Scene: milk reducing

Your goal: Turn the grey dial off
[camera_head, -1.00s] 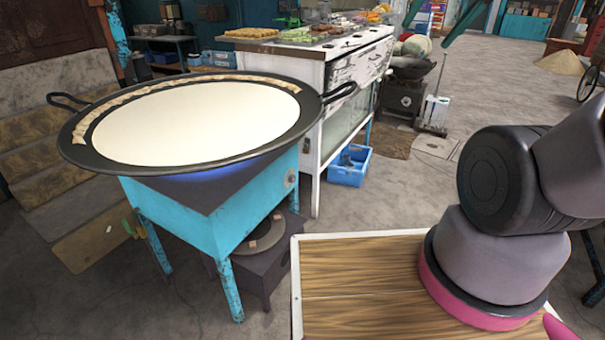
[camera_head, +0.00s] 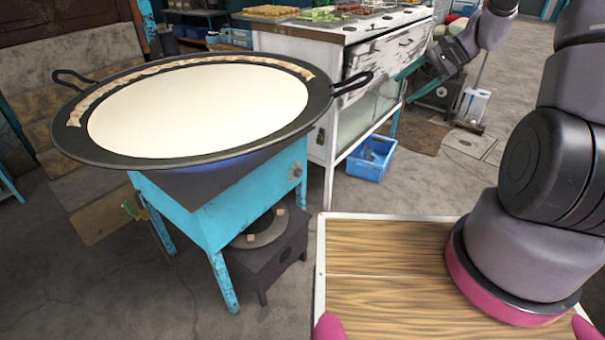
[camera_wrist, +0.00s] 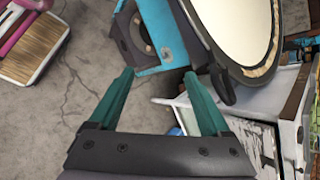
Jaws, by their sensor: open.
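The grey dial (camera_head: 296,172) is a small round knob on the right side of the turquoise stove (camera_head: 215,205). It also shows small in the wrist view (camera_wrist: 167,54), on the turquoise panel ahead of my fingertips. A blue glow shows under the wide black pan (camera_head: 320,100) of white liquid on the stove. My gripper (camera_head: 402,88) has teal fingers and is in the air to the right of the stove, by the white counter. In the wrist view my gripper (camera_wrist: 158,74) is open and empty, apart from the dial. The dial's setting is too small to read.
The pan's black handle (camera_head: 354,83) sticks out above and right of the dial. The white counter (camera_head: 385,60) with food stands behind it, and a blue crate (camera_head: 371,158) sits on the floor. Bare floor lies between the stove and the counter.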

